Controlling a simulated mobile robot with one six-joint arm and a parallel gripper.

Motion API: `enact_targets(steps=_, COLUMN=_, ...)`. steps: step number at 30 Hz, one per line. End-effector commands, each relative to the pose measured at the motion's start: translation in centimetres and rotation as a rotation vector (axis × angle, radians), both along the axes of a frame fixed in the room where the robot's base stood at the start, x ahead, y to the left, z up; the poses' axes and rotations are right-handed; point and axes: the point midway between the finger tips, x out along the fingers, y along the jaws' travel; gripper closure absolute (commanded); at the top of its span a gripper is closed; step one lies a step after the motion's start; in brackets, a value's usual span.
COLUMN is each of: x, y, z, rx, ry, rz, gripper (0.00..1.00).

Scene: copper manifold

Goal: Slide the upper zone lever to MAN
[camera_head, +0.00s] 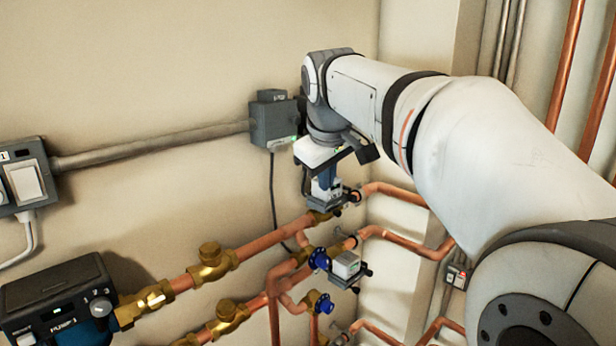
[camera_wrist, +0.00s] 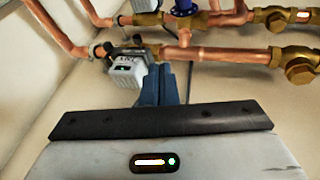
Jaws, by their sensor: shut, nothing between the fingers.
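The upper zone valve head (camera_head: 322,201) is a small light grey box on the upper copper pipe, partly hidden behind my gripper. In the wrist view, the upper zone valve head (camera_wrist: 127,72) shows a pale labelled face left of my fingers. My gripper (camera_wrist: 160,70) has its blue fingers together, with nothing between them. The fingertips are close beside the valve head's right side in that view; I cannot tell whether they touch it. My gripper (camera_head: 325,183) points down at the valve in the head view. The lever and its position cannot be made out.
A lower zone valve head (camera_head: 346,265) sits just below, near a blue-flanged fitting (camera_head: 319,259). Brass valves (camera_head: 212,262) and a dark pump (camera_head: 58,300) stand to the left. A grey box (camera_head: 273,122) with a hanging cable is on the wall behind my gripper.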

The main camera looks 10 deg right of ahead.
Motion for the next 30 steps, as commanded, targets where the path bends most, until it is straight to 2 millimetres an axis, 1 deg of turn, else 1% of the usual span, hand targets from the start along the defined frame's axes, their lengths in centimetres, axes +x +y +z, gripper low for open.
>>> enact_targets(steps=1, x=0.4, y=0.1, z=1.4, rx=-0.006, ry=-0.007, rz=0.011, gripper=1.0)
enact_targets(steps=3, x=0.6, y=0.2, z=1.9, rx=-0.012, ry=-0.01, rz=0.02, gripper=1.0)
enact_targets(steps=13, x=0.7, y=0.3, z=1.8, rx=-0.014, ry=-0.013, rz=0.022, gripper=1.0)
enact_targets(steps=16, x=0.9, y=0.2, z=1.4, rx=-0.013, ry=-0.012, rz=0.023, gripper=1.0)
enact_targets(steps=20, x=1.6, y=0.1, z=0.0, rx=-0.013, ry=-0.01, rz=0.021, gripper=1.0)
enact_targets(steps=30, x=4.7, y=-0.4, z=-6.4, rx=-0.013, ry=-0.008, rz=0.022, gripper=1.0)
